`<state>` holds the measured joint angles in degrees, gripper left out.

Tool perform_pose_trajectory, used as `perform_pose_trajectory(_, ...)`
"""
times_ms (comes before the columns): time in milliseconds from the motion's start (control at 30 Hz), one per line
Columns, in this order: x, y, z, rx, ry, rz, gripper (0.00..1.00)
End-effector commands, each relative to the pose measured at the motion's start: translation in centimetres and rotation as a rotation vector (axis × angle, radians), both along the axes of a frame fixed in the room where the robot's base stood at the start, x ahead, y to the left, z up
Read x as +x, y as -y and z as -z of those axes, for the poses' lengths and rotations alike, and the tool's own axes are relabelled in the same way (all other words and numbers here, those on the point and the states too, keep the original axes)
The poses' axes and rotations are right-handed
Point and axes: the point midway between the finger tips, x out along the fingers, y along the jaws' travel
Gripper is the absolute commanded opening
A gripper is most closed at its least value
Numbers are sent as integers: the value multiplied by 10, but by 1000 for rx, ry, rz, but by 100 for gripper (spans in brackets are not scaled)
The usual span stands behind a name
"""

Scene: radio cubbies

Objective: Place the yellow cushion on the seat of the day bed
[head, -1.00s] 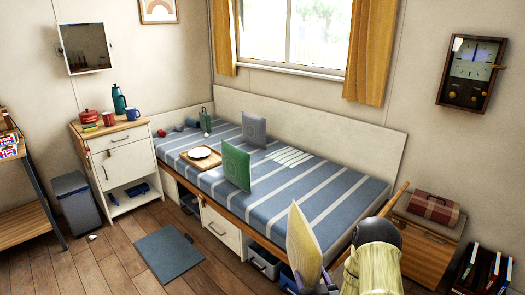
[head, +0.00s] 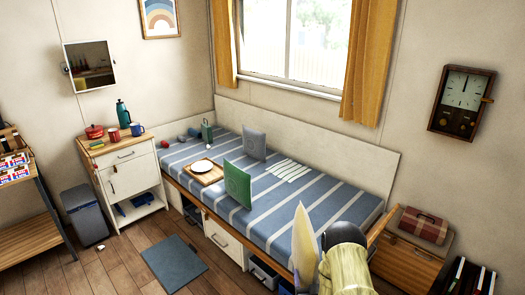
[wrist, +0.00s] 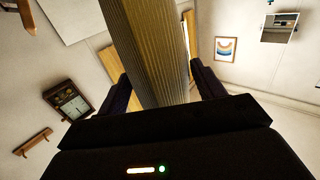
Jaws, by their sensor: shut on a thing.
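The yellow cushion (head: 304,245) stands on edge at the near front side of the day bed, seen nearly edge-on in the head view. My gripper (wrist: 158,90) is shut on the cushion (wrist: 148,45), which rises between its two dark fingers in the wrist view. In the head view my yellow arm hides the fingers and the cushion's lower part. The day bed (head: 300,222) has a blue striped seat. A green cushion (head: 238,184) and a grey cushion (head: 254,145) stand upright on it.
A wooden tray (head: 217,176) with a white plate (head: 202,166) lies on the seat. The seat's right part looks clear. A wooden cabinet with a red case (head: 423,227) stands to the right.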

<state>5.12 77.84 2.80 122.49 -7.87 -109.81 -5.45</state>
Motion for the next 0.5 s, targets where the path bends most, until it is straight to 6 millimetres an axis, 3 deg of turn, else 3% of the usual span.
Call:
perform_pose_trajectory(33, 0, -1, -18, 0, 3, 3, 36)
perform_pose_trajectory(200, 0, -2, -40, 0, 2, 24, 36)
perform_pose_trajectory(500, 0, -2, -64, 0, 1, 48, 36)
